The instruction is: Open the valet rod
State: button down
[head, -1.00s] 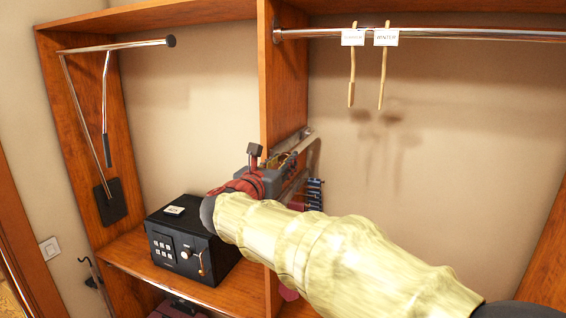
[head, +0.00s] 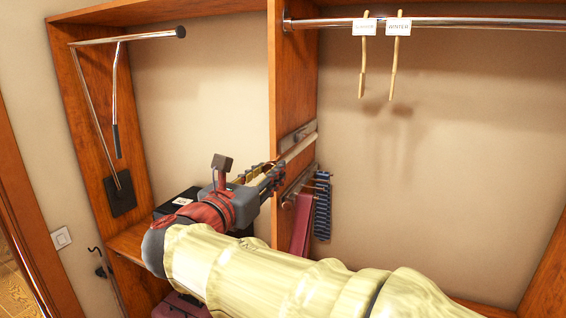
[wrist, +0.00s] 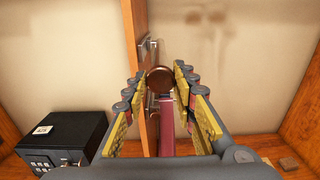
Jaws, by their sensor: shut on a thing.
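My gripper (head: 274,174) is shut on this end of the rod, at the divider's front edge. In the head view the fingers hide the knob. How far the rod stands out is hard to tell.
A rack with a red tie (head: 301,222) and blue striped ties (head: 322,208) hangs just below the rod. A black safe (wrist: 66,138) stands left of the divider (head: 281,80). The right bay is mostly clear.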

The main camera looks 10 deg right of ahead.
jog(key=p+v, duration=0.1)
jog(key=v, duration=1.2)
jog(key=shift+s+a, duration=0.1)
jog(key=c, duration=1.7)
grip_release()
jog(key=shift+s+a, duration=0.1)
jog(key=v, duration=1.1)
jog(key=shift+s+a+r, duration=0.1)
jog(key=shift+s+a, duration=0.1)
jog(key=shift+s, duration=0.1)
